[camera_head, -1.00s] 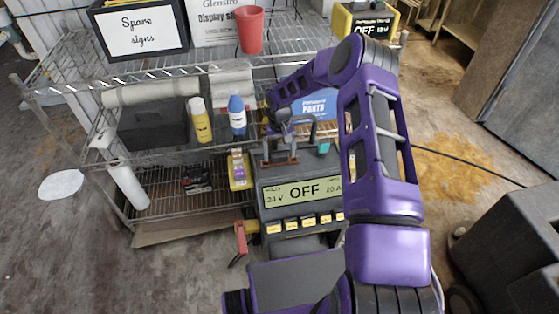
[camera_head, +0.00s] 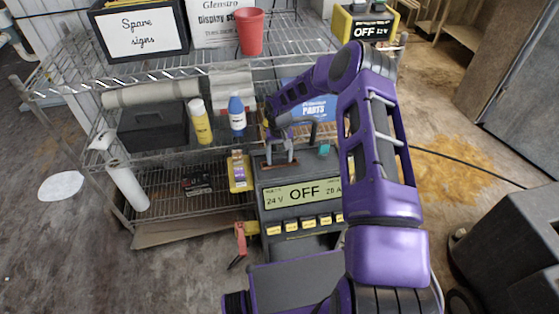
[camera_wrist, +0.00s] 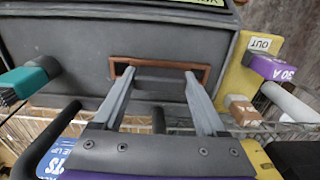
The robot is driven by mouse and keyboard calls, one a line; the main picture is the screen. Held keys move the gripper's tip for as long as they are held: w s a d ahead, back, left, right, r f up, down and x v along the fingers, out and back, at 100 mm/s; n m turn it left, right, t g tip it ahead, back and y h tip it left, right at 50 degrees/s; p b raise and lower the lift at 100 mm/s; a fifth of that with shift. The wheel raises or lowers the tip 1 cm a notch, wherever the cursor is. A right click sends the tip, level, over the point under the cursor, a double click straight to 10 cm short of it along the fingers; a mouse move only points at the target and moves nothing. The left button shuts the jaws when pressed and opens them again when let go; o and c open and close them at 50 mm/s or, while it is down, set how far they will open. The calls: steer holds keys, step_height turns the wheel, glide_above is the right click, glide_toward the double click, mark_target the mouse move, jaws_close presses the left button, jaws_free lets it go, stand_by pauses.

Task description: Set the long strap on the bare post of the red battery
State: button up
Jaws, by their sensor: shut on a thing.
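My gripper (camera_head: 281,160) reaches down over the top of a dark charger-like unit (camera_head: 273,225) whose display reads OFF. In the wrist view its two grey fingers (camera_wrist: 160,74) stand apart, with their tips at a copper-brown, long rectangular piece (camera_wrist: 160,64), which looks like the strap. The same brown piece shows between the fingertips in the head view (camera_head: 266,166). It lies close against the unit's dark top; whether it touches is unclear. A dark object with red marks (camera_head: 197,182) sits on the lower shelf; I cannot tell whether it is the red battery. No bare post is clearly visible.
A yellow holder (camera_wrist: 235,80) with a purple 30 A piece (camera_wrist: 270,67) stands beside the unit. A teal piece (camera_wrist: 28,78) is on the other side. Bottles (camera_head: 200,122) and a dark box (camera_head: 153,127) fill the shelf behind. A red clamp-like handle (camera_head: 240,238) hangs at the front left.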

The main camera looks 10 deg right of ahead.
mark_target(280, 156)
step_height(280, 156, up, 10)
steer(key=shift+r+p, duration=0.1)
steer(key=shift+p, duration=0.45)
steer(key=shift+r+p, duration=1.05)
steer(key=shift+r, duration=0.9)
